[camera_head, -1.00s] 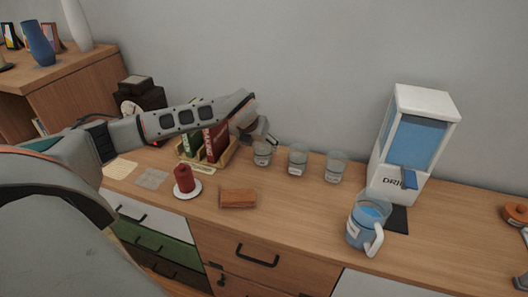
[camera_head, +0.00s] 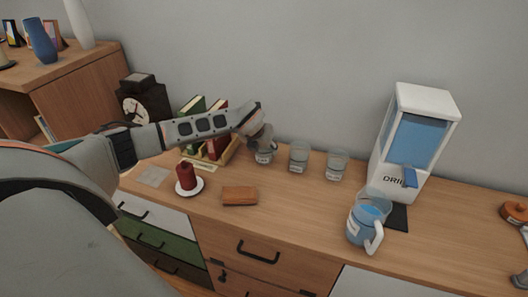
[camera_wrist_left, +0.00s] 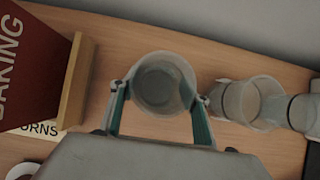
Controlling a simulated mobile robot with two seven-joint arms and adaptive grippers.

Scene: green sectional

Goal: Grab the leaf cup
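Three clear glass cups with small labels stand in a row near the wall: the left cup (camera_head: 264,157), middle cup (camera_head: 299,158) and right cup (camera_head: 337,164). The label pictures are too small to read, so I cannot tell which is the leaf cup. My left gripper (camera_head: 264,141) is at the left cup and hides its upper part. In the left wrist view, the two green fingers (camera_wrist_left: 160,110) are spread, with the left cup (camera_wrist_left: 162,82) between and just beyond them. Contact cannot be told. My right gripper is not in view.
A book holder (camera_head: 215,155) with several books stands left of the left cup. A red candle on a white plate (camera_head: 195,190), a brown wallet-like block (camera_head: 239,195), a drink dispenser (camera_head: 415,140) and a jug (camera_head: 367,222) share the sideboard. Bare wood lies before the cups.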

